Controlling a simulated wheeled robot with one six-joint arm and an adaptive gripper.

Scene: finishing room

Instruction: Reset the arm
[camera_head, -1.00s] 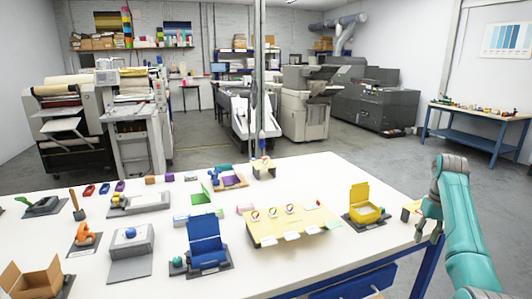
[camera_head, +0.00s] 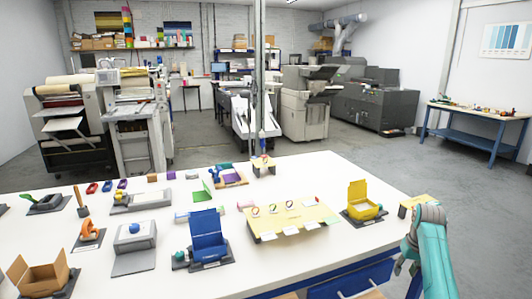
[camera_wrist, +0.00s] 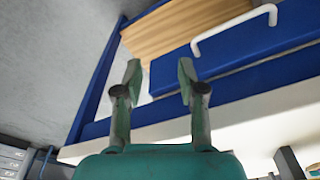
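My arm is teal and shows at the right edge of the table in the head view, beside the table's right corner. My gripper (camera_wrist: 160,75) shows in the wrist view with its two fingers apart and nothing between them. Behind the fingers are the table's blue frame, a blue drawer front (camera_wrist: 240,50) with a white handle, and a wooden panel (camera_wrist: 185,25). In the head view the fingers are largely hidden or too small to make out.
The white table (camera_head: 330,262) holds a yellow box (camera_head: 364,205), a blue box (camera_head: 207,236), a cream board (camera_head: 268,222) with small items, and a cardboard box (camera_head: 40,278). Open floor (camera_head: 400,160) lies behind the table's right end. A blue bench (camera_head: 470,130) stands at the far right.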

